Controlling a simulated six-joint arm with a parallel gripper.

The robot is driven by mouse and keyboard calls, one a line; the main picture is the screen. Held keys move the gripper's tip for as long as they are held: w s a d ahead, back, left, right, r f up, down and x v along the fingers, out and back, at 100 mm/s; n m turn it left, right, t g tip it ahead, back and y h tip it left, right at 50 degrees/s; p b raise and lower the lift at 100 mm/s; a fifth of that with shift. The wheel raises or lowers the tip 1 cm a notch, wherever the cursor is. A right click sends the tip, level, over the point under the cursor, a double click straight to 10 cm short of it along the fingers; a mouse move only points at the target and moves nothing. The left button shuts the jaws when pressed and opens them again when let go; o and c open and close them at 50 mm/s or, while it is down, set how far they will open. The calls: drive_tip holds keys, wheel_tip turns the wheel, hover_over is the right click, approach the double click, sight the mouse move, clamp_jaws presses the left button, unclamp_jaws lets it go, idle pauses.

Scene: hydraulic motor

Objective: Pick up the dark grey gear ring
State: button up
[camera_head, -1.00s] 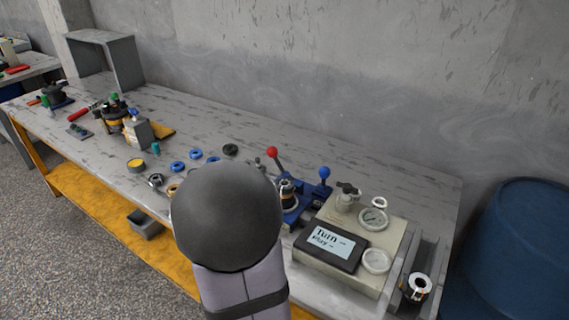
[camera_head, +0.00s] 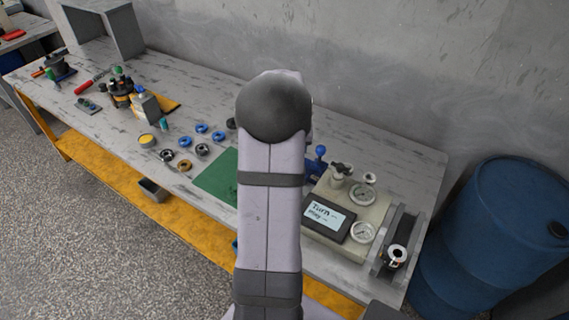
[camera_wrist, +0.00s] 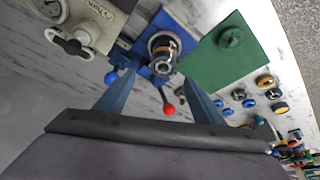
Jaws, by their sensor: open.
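Several small rings lie on the workbench left of the green mat in the head view. Among them are a dark grey ring (camera_head: 202,149), another dark ring (camera_head: 166,155) and a dark ring partly behind my arm (camera_head: 231,123). They are too small to tell for certain which is the gear ring. In the wrist view a dark ring (camera_wrist: 273,93) lies among the parts at the right. My gripper (camera_wrist: 160,78) is open and empty, above the blue fixture (camera_wrist: 155,48) and away from the rings. My arm hides the gripper in the head view.
A green mat (camera_head: 215,175) lies beside the rings; a round green-tinted part (camera_wrist: 231,37) is on it. The blue fixture has a red-knobbed lever (camera_wrist: 169,109). A beige gauge unit (camera_head: 345,210) stands at the right. Blue rings (camera_head: 201,128) and a brass ring (camera_head: 184,165) lie nearby.

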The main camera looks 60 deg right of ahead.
drive_tip(key=shift+p+x, duration=0.45)
drive_tip(key=shift+x, duration=0.6)
drive_tip(key=shift+w+f, duration=0.1)
drive_tip(key=shift+f, duration=0.05)
drive_tip(key=p+x, duration=0.2)
drive_tip(key=x, duration=0.1)
drive_tip(key=shift+w+a, duration=0.2)
drive_tip(key=shift+w, duration=0.05)
drive_tip(key=shift+p+x, duration=0.5)
drive_tip(key=shift+x, duration=0.45)
drive_tip(key=c, duration=1.4)
